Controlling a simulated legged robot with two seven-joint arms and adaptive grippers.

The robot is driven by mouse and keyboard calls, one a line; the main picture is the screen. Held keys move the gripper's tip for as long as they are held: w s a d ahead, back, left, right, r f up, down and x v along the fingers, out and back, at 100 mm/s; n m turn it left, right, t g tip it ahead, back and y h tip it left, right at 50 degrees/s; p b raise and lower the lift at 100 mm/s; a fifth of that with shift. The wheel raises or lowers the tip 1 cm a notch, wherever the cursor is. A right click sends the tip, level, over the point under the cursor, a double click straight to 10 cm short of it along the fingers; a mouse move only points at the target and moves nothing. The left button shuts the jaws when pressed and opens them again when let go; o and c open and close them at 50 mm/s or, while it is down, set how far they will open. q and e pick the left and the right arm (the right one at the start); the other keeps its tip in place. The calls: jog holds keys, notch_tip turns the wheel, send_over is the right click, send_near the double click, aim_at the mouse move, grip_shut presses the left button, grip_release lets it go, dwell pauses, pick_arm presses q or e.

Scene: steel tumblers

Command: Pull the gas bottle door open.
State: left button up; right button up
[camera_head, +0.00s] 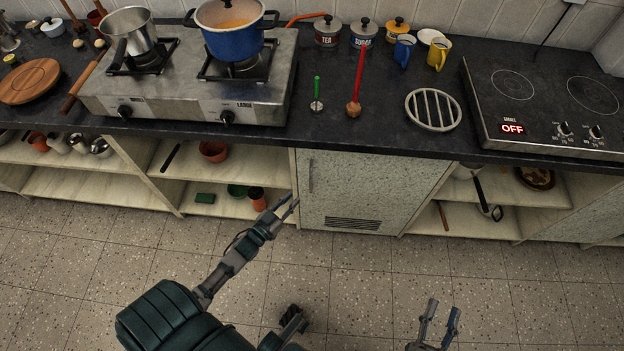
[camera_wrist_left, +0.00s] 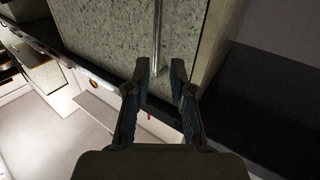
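The gas bottle door is the pale speckled cabinet door (camera_head: 375,185) under the dark counter, with a vent grille low on it. It looks shut. Its thin vertical metal handle (camera_head: 310,176) is near its left edge. My left gripper (camera_head: 287,203) is open and empty, low in front of the door's left edge. In the left wrist view the fingers of the left gripper (camera_wrist_left: 157,72) are apart, and the door handle (camera_wrist_left: 157,38) lines up with the gap between them; I cannot tell how deep it sits. My right gripper (camera_head: 442,308) is open and empty above the floor.
Open shelves (camera_head: 218,180) with pots lie left of the door, and more shelves (camera_head: 480,205) lie right of it. The counter above carries a gas stove (camera_head: 190,95), a blue pot (camera_head: 236,35) and an induction hob (camera_head: 550,100). The tiled floor (camera_head: 350,275) before the door is clear.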

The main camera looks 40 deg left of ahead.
aim_at(311, 182)
pick_arm(q)
jog(key=w+b, duration=0.2)
jog(key=w, duration=0.8)
jog(key=shift+w+d+f, duration=0.1)
jog(key=shift+w+f, duration=0.05)
jog(key=shift+w, duration=0.05)
jog(key=shift+d+r, duration=0.2)
jog(key=shift+d, duration=0.3)
jog(key=shift+c, duration=0.8)
jog(key=shift+r, duration=0.1)
grip_shut()
pick_arm(e)
jog(key=s+r+t, duration=0.1)
jog(key=r+t, duration=0.1)
jog(key=s+d+r+m+t, duration=0.1)
jog(key=s+r+t, duration=0.1)
jog(key=t, duration=0.1)
jog(key=shift+s+d+r, duration=0.2)
jog(key=shift+s, duration=0.1)
